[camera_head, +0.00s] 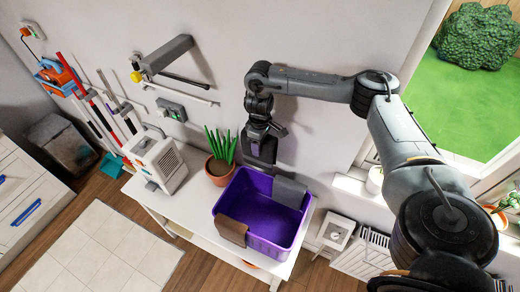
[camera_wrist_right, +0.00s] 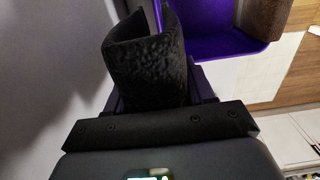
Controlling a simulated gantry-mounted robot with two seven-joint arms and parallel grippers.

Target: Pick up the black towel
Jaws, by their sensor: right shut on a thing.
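The finger tips are mostly hidden behind the cloth. My left gripper is not in view.
A brown towel (camera_head: 231,231) hangs over the basket's front rim. A potted plant (camera_head: 219,166) stands close to the gripper's left, with a white appliance (camera_head: 158,164) beyond it on the white table (camera_head: 184,212). A window (camera_head: 480,90) is at the right.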

